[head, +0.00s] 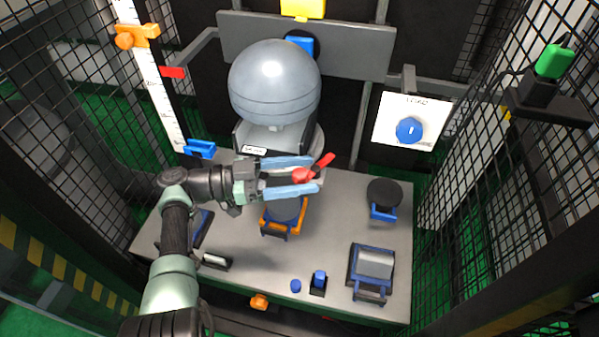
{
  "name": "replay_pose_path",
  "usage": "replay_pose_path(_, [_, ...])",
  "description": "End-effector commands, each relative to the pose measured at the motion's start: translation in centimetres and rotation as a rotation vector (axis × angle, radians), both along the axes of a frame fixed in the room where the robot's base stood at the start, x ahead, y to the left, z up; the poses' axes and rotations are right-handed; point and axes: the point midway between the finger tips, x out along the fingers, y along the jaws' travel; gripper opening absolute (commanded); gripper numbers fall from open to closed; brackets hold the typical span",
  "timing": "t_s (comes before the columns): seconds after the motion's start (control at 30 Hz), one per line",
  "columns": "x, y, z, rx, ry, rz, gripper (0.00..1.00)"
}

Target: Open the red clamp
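The red clamp (322,162) is a small red lever with a rounded red end, in the middle of the head view just below the large grey dome (274,82). My gripper (307,176) reaches in from the left with its two light-blue fingers apart. The rounded red end lies between the fingertips, and the lever sticks out up and to the right past the upper finger. I cannot tell whether either finger touches the red part. The clamp's base is hidden behind my fingers.
Below my gripper stands a dark round piece with an orange holder (282,222). A black disc on a blue stand (384,196) and a blue-grey box (371,268) are at the right of the grey table (240,262). Wire mesh walls enclose both sides. A blue dial (409,130) is at the back right.

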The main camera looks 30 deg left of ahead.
Motion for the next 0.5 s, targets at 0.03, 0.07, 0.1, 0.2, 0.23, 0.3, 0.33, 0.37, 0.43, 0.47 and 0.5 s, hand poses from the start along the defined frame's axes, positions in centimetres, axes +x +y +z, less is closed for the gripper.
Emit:
replay_pose_path(0.03, [0.0,0.0,0.0,-0.001,0.001,-0.001,0.69])
replay_pose_path(0.07, [0.0,0.0,0.0,-0.001,0.001,-0.001,0.69])
replay_pose_path(0.1, [0.0,0.0,-0.1,-0.001,0.001,-0.001,0.69])
replay_pose_path(0.2, [-0.1,0.2,-0.1,0.0,0.001,0.0,0.69])
replay_pose_path(0.23, [-0.2,0.3,-0.1,0.0,0.001,0.0,0.69])
replay_pose_path(0.3, [-0.7,0.9,-0.2,0.001,0.001,0.001,0.69])
replay_pose_path(0.33, [-1.0,1.3,-0.2,0.0,0.001,0.001,0.69])
replay_pose_path(0.37, [-1.3,1.7,-0.2,0.0,0.001,0.002,0.69])
replay_pose_path(0.43, [-2.1,2.9,-0.3,0.001,0.001,0.004,0.69])
replay_pose_path(0.47, [-2.6,3.4,-0.3,0.001,0.001,0.003,0.69])
replay_pose_path(0.5, [-3.2,4.2,-0.4,0.002,0.001,0.005,0.69])
